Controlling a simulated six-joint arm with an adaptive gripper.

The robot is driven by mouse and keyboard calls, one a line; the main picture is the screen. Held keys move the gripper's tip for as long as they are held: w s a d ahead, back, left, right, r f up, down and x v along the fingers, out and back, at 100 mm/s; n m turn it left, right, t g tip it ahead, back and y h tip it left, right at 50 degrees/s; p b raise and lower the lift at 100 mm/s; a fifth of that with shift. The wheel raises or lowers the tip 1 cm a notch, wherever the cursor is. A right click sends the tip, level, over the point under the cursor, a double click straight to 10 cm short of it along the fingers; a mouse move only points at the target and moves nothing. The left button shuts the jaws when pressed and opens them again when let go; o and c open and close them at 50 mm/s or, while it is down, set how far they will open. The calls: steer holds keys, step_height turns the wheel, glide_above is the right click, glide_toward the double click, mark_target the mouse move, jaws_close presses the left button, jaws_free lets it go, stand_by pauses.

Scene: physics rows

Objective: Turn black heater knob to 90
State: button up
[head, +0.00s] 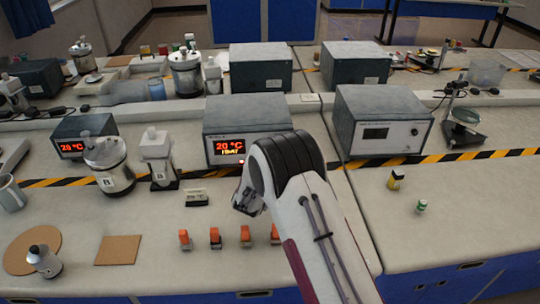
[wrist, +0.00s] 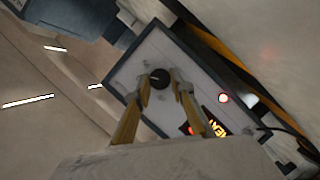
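The heater is a grey box (head: 247,112) in the middle of the bench. Its front display (head: 229,146) reads 20 °C, with a second lit line below that looks like HEAT. In the wrist view the black knob (wrist: 158,78) sits on the light front panel (wrist: 140,62), with a small pale mark on it. My gripper (wrist: 160,82) has one finger on each side of the knob, very close to it. I cannot tell whether the fingers touch it. In the head view my gripper (head: 245,201) is in front of the heater, and the knob is hidden by my arm.
A second grey box (head: 378,118) stands to the right, and a smaller display box (head: 85,136) to the left. A white bottle-like device (head: 157,158) and a metal pot (head: 110,165) are left of the heater. Several orange-topped items (head: 215,237) lie below my gripper.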

steer(key=shift+m, duration=0.3)
steer(key=shift+d+r+m+g+y, duration=0.15)
steer(key=shift+m+g+y, duration=0.25)
steer(key=shift+m+y, duration=0.8)
steer(key=shift+m+h, duration=0.3)
steer(key=o, duration=1.1)
steer(key=shift+o, duration=0.2)
steer(key=shift+s, duration=0.15)
steer(key=v, duration=1.1)
steer(key=shift+s+r, duration=0.2)
steer(key=shift+s, duration=0.15)
